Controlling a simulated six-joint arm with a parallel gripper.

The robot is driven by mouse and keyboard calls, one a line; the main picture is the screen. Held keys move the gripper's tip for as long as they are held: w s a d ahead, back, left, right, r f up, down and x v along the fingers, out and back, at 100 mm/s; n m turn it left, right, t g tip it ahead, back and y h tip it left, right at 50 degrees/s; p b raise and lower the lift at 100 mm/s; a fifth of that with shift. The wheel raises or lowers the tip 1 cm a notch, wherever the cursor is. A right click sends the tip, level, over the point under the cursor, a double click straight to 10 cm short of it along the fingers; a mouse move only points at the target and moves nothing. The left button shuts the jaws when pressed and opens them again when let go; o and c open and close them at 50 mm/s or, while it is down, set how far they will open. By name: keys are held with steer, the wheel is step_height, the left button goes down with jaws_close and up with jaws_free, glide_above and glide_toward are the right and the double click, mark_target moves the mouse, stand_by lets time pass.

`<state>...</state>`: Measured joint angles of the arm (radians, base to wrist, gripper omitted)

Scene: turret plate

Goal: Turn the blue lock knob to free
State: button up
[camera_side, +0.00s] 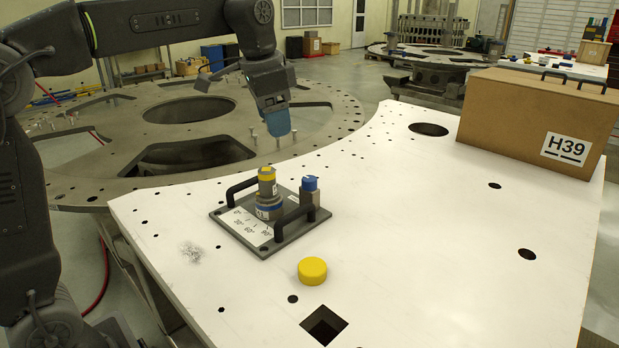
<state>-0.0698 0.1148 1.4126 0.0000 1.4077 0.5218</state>
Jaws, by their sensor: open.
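The blue lock knob (310,183) sits on a grey post at the right side of a dark square plate (283,243). The plate lies on the white table and has two black handles. A taller grey turret with a yellow top (267,175) and a blue ring stands beside the knob, near the plate's middle. A white scale label (246,226) with angle marks lies at its front left. My gripper (278,130) is open and empty, above and behind the plate, apart from the knob. Its fingers are seen edge-on. The knob's lock marking is too small to read.
A yellow round cap (312,271) lies on the white table (400,225) in front of the plate. A cardboard box (535,118) marked H39 stands at the back right. The table has several round holes and a square hole (324,325). A large grey ring (100,165) lies behind.

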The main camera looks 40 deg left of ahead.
steer(key=m+g, duration=0.1)
steer(key=m, duration=0.1)
glide_above(309, 178)
steer(key=s+d, duration=0.2)
steer(key=s, duration=0.2)
step_height(309, 178, down, 2)
steer(key=w+a+f+m+g, duration=0.1)
steer(key=w+a+f+m, duration=0.1)
steer(key=w+f, duration=0.15)
steer(key=f, duration=1.3)
steer(key=shift+w+d+f, duration=0.1)
steer(key=shift+w+f, duration=0.1)
steer(key=shift+f, duration=0.1)
steer(key=shift+c, duration=0.2)
steer(key=c, duration=0.9)
